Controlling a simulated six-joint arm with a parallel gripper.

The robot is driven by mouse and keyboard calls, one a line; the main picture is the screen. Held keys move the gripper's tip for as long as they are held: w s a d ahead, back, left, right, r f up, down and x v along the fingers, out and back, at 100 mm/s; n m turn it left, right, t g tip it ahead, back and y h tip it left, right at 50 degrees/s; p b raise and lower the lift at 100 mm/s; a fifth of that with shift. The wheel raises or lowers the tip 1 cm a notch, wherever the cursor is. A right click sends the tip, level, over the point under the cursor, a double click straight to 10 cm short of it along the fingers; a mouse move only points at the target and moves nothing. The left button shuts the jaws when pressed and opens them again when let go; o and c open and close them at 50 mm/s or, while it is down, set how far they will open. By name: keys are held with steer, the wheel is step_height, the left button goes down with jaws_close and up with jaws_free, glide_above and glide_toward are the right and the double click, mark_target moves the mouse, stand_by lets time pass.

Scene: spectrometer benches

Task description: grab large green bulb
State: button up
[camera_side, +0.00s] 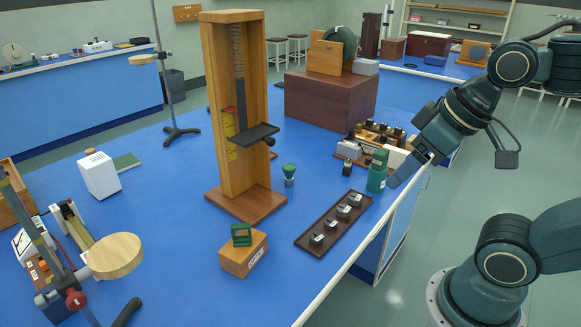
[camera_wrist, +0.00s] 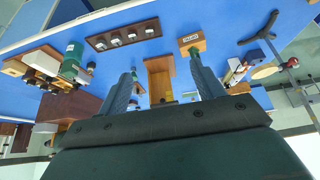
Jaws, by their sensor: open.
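A tall green cylinder (camera_side: 376,174) stands upright near the right edge of the blue bench; it also shows in the wrist view (camera_wrist: 71,62). I cannot tell for certain which of the two is the large green bulb. My gripper (camera_side: 400,172) is beside the cylinder, over the bench edge. In the wrist view its two fingers (camera_wrist: 160,68) are apart with nothing held between them.
A dark tray (camera_side: 318,224) with several small pieces lies in front. A tall wooden stand (camera_side: 237,110) rises behind. A wooden box (camera_side: 243,258) carries a green block (camera_side: 241,235). Small blocks (camera_side: 349,149) crowd behind the cylinder. Bare bench lies between tray and stand.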

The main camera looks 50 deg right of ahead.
steer(key=n+y, duration=0.1)
steer(key=n, duration=0.1)
glide_above(289, 167)
steer(key=s+d, duration=0.1)
steer(key=s, duration=0.4)
step_height(289, 167, down, 17)
steer(key=shift+g, duration=0.4)
steer(key=shift+w+x, duration=0.2)
steer(key=shift+x, duration=3.95)
